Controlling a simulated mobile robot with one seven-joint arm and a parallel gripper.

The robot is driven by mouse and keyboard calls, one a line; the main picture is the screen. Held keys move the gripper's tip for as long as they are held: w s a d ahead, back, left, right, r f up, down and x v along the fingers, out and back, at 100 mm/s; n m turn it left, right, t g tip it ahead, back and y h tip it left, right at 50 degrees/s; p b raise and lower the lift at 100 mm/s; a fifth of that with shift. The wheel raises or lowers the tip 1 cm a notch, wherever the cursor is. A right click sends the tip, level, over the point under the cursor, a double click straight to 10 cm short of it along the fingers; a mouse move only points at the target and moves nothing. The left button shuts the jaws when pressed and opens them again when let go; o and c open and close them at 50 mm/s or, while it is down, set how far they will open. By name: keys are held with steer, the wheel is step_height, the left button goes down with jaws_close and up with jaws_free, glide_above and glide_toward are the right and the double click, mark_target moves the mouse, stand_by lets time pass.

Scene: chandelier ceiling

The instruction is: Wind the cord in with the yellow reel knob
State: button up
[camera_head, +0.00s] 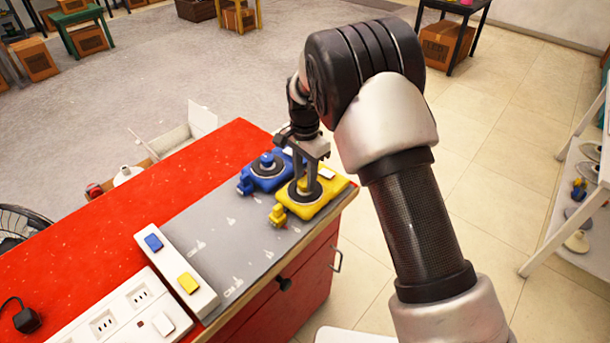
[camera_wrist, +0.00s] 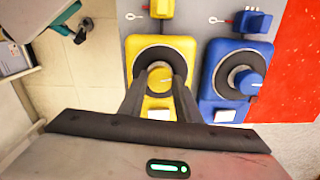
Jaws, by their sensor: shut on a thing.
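The yellow reel (camera_head: 313,201) sits at the right end of the grey mat, near the counter's edge. In the wrist view its yellow knob (camera_wrist: 160,78) stands in the middle of a dark disc on the yellow body (camera_wrist: 184,47). My gripper (camera_head: 304,184) points down onto this reel. In the wrist view its two fingers (camera_wrist: 160,84) are closed on either side of the yellow knob. The blue reel (camera_head: 264,174) stands just beside, to the left; it also shows in the wrist view (camera_wrist: 240,60). No loose cord can be made out.
The red counter (camera_head: 110,220) carries a grey mat (camera_head: 215,225), a white strip with a blue and a yellow switch (camera_head: 188,283), and white sockets (camera_head: 135,300). A white shelf (camera_head: 585,190) stands right. The mat's middle is clear.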

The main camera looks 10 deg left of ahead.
mark_target(305, 181)
steer(key=shift+w+m, duration=0.1)
steer(key=shift+m, duration=1.4)
steer(key=o, duration=1.1)
steer(key=shift+c, duration=0.2)
steer(key=shift+r, duration=0.1)
step_height(305, 181, up, 17)
steer(key=p, duration=0.1)
steer(key=shift+r, duration=0.15)
